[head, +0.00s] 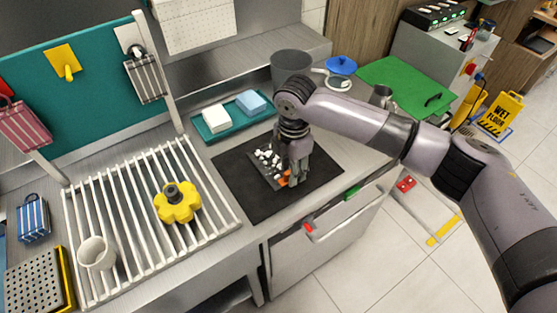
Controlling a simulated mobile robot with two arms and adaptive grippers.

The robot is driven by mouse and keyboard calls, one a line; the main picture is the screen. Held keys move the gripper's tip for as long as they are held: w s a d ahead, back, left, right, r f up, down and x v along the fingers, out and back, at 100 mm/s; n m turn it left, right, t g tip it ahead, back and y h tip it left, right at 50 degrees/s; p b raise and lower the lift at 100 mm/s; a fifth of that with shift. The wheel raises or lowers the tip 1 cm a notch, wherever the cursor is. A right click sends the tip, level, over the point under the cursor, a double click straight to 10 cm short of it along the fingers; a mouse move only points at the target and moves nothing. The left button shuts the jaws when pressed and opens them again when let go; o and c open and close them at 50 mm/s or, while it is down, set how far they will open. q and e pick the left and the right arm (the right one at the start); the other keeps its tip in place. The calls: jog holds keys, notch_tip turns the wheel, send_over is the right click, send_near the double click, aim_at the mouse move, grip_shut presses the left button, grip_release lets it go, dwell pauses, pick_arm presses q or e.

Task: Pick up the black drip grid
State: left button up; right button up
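A black mat (237,182) lies on the steel counter. On it is a small dark, flat piece (262,178) strewn with white and orange bits; it looks like the black drip grid, but its right part is hidden by my gripper. My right gripper (292,178) points down over the right side of this piece. Its fingertips are low, near the piece; I cannot tell whether they touch it or how far apart they are. My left gripper is not in view.
A white slatted rack (143,193) at left holds a yellow knob-shaped part (177,202) and a white cup (96,253). Behind the mat are a teal tray (233,119) with two blocks and a grey pot (291,66). A green board (408,84) lies at right.

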jog(key=shift+f, duration=0.6)
jog(key=shift+c, duration=0.5)
grip_shut()
